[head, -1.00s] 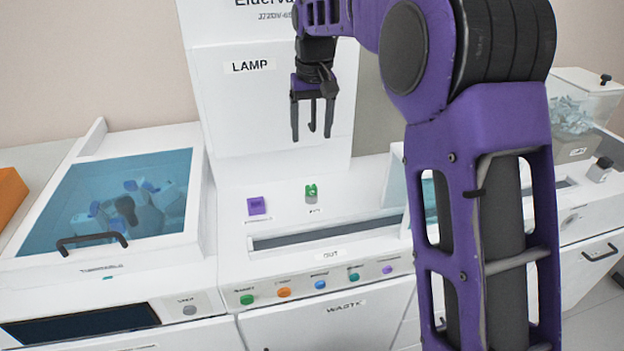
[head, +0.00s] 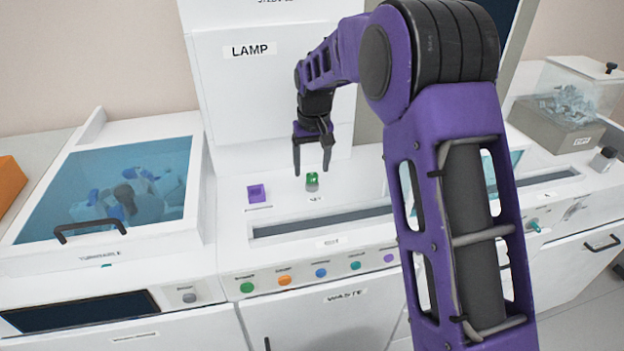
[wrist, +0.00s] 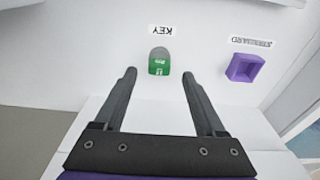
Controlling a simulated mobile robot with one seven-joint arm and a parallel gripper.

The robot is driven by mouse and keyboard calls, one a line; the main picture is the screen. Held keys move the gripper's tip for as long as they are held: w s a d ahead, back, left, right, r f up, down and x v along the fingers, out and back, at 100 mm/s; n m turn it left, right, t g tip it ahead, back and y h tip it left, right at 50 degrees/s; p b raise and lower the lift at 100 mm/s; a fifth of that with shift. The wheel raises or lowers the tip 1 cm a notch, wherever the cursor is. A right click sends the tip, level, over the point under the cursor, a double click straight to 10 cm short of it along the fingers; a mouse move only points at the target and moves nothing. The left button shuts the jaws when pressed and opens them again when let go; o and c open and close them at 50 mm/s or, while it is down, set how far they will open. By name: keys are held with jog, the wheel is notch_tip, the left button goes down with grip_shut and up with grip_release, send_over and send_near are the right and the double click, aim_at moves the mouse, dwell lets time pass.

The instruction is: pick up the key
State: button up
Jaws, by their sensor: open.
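The key (head: 312,180) is a small green piece with a grey end, standing on the white panel top. In the wrist view the key (wrist: 159,62) lies by a label reading KEY, ahead of the fingertips and roughly midway between their lines. My gripper (head: 312,172) is open and empty, pointing down, close above the key in the head view. In the wrist view both dark fingers of my gripper (wrist: 159,72) are spread wide, and the key is not touched by either.
A purple square holder (head: 257,193) sits left of the key; it also shows in the wrist view (wrist: 244,67). A long slot (head: 325,221) and a row of coloured buttons lie in front. The upright LAMP panel (head: 270,100) stands behind. A lidded blue-windowed box (head: 110,190) is at left.

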aim_at(312, 174)
notch_tip(312, 174, down, 4)
jog(key=shift+w+r, duration=0.15)
jog(key=shift+r, duration=0.1)
grip_shut()
dwell(0.3)
